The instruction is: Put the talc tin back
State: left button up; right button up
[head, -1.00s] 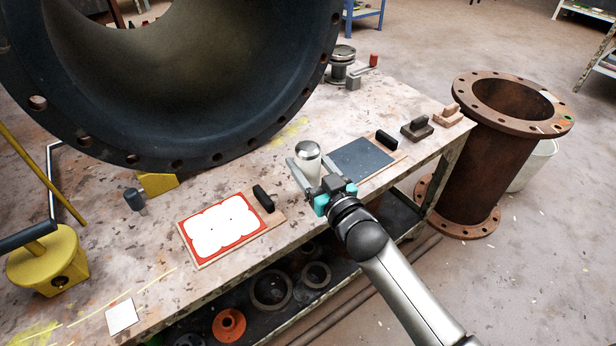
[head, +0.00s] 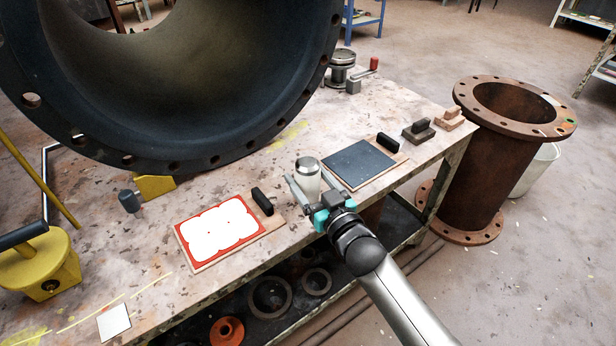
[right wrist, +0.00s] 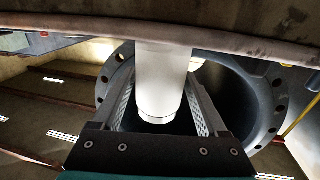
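The talc tin (head: 307,182) is a pale cylinder with a silvery domed top. It is upright between the fingers of my right gripper (head: 306,186), near the front edge of the workbench (head: 160,245). In the right wrist view the tin (right wrist: 163,75) fills the gap between the two fingers of the right gripper (right wrist: 162,90), and they appear closed on its sides. Its base is hidden in the head view, so I cannot tell whether it touches the bench. My left gripper is not in view.
A red-and-white board (head: 218,230) with a black-handled block lies left of the tin, a dark sheet (head: 358,165) on its right. The large flanged pipe (head: 190,165) rises behind. A rusty pipe (head: 478,170) stands beyond the bench's right end.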

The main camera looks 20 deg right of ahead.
jog(key=shift+o, duration=1.3)
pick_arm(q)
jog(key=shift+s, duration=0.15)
pick_arm(e)
jog(key=shift+r, duration=0.15)
jog(key=shift+s, duration=0.25)
jog(key=s+d+p, duration=0.2)
jog(key=s+p, duration=0.2)
jog(key=s, duration=0.7)
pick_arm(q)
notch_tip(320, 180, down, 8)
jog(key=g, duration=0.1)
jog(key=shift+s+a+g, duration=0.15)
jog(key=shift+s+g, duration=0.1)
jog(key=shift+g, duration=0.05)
pick_arm(e)
jog(key=s+a+f+g+h, duration=0.1)
jog(key=s+f+g+h, duration=0.2)
jog(key=s+f+g, duration=1.1)
notch_tip(320, 180, down, 2)
jog(key=shift+s+f, duration=0.1)
jog(key=shift+s, duration=0.9)
